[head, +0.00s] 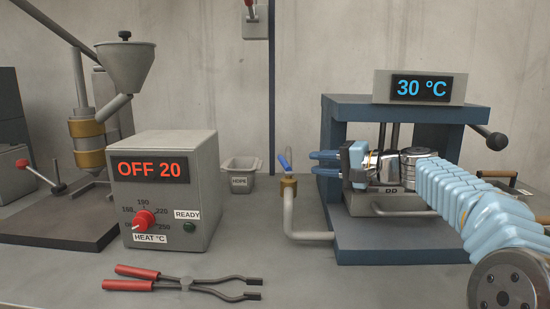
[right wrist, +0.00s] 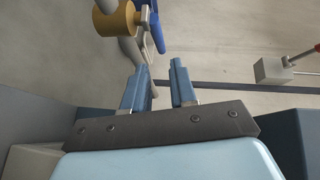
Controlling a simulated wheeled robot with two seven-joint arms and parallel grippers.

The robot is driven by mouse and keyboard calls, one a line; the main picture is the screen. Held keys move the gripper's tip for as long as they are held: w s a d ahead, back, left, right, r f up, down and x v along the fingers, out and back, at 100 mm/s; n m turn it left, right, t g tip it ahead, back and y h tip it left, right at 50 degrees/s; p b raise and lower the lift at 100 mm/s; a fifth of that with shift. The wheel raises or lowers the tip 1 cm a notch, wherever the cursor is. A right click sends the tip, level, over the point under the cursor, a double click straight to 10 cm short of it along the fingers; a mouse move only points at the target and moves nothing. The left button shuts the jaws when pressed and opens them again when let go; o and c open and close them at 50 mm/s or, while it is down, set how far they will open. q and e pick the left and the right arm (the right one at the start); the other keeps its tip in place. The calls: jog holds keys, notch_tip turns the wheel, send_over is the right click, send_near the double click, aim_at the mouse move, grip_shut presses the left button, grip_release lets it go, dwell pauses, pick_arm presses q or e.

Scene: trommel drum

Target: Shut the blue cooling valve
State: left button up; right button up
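The blue cooling valve shows in the head view as a blue lever (head: 285,160) standing up, slightly tilted, on a brass body (head: 289,185) with a grey pipe below. In the right wrist view the blue lever (right wrist: 155,26) and brass body (right wrist: 117,19) are at the top, beyond the fingertips. My right gripper (head: 314,163) is just right of the lever in the head view, pointing left at it. In the right wrist view my right gripper (right wrist: 160,72) has its fingers apart with nothing between them. No contact with the lever shows. My left gripper is not in view.
A blue press frame (head: 380,245) with a 30 °C display (head: 421,87) stands around my right arm. A heater box (head: 165,190) reads OFF 20. Red-handled tongs (head: 185,284) lie in front. A small grey bin (head: 239,172) stands left of the valve.

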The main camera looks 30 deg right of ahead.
aim_at(282, 158)
jog(key=p+x, duration=0.2)
jog(key=x, duration=0.9)
jog(key=shift+w+f, duration=0.1)
grip_shut()
